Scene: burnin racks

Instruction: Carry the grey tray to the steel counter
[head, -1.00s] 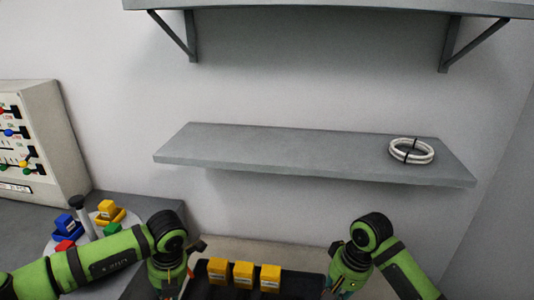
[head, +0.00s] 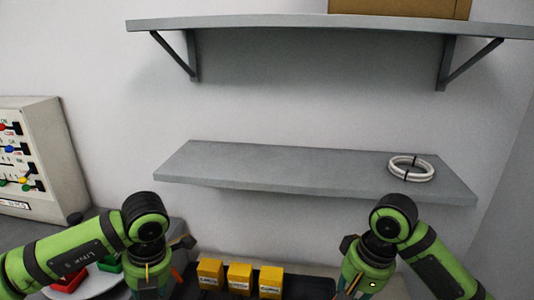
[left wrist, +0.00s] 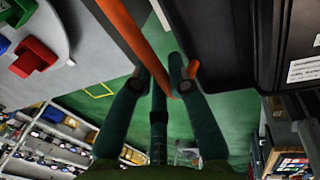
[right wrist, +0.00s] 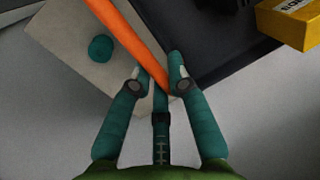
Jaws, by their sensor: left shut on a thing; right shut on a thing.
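The grey tray (head: 306,286) looks dark and sits at the bottom of the head view, with three yellow blocks (head: 240,277) in a row inside it. An orange bar crosses between the fingers in each wrist view. My left gripper (left wrist: 163,77) is shut on the orange bar at the tray's left side; the tray's dark wall (left wrist: 205,45) is just right of it. My right gripper (right wrist: 161,75) is shut on the orange bar at the other side, beside the dark tray (right wrist: 205,40). I cannot identify the steel counter for sure.
A higher shelf (head: 310,28) carries a cardboard box (head: 400,8). A switch panel (head: 35,160) stands left, near a round light plate (left wrist: 60,45) with coloured blocks.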

